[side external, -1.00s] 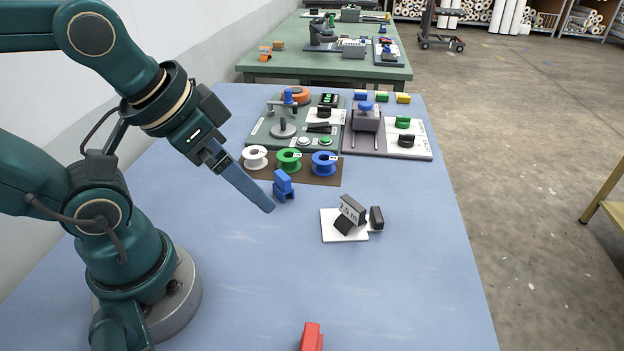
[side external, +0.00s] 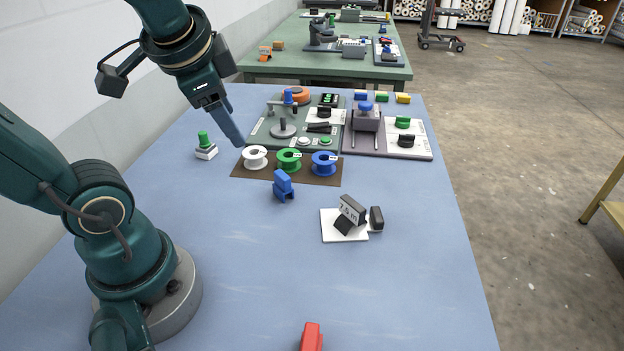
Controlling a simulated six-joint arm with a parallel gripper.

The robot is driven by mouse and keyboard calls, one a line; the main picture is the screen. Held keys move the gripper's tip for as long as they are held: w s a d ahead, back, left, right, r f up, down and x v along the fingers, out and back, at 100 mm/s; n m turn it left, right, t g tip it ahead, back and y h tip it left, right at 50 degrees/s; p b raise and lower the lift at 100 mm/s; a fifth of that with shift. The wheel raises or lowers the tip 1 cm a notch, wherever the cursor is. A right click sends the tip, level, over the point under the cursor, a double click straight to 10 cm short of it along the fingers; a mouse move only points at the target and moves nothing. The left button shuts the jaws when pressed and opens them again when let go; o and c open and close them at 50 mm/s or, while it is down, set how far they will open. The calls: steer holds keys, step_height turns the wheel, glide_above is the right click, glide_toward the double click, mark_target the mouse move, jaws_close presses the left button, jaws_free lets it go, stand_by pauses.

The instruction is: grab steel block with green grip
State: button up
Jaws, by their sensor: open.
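The steel block with the green grip (side external: 205,147) stands upright on the blue table at the left, near the wall. It is a small pale block with a green knob on top. My gripper (side external: 239,143) hangs in the air to the right of the block, pointing down and slightly right, near the white spool in the picture. Its fingers overlap in this view, so the gap between them is hidden. Nothing shows between them, and the gripper is apart from the block.
White (side external: 255,157), green (side external: 289,160) and blue (side external: 324,163) spools sit on a brown mat. A blue clip-like piece (side external: 283,185) stands in front. A press station (side external: 283,128) is behind. A white pad (side external: 335,228) holds a dark labelled piece.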

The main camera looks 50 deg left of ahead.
steer(key=w+a+m+g+y, duration=0.2)
steer(key=a+m+y, duration=0.35)
steer(key=a, duration=0.75)
steer(key=m+g+y, duration=0.2)
steer(key=m+y, duration=0.2)
steer(key=m, duration=0.6)
glide_above(204, 137)
steer(key=shift+m, duration=0.25)
steer(key=f, duration=1.6)
steer(key=shift+d+f, duration=0.35)
steer(key=shift+x, duration=2.5)
jaws_close()
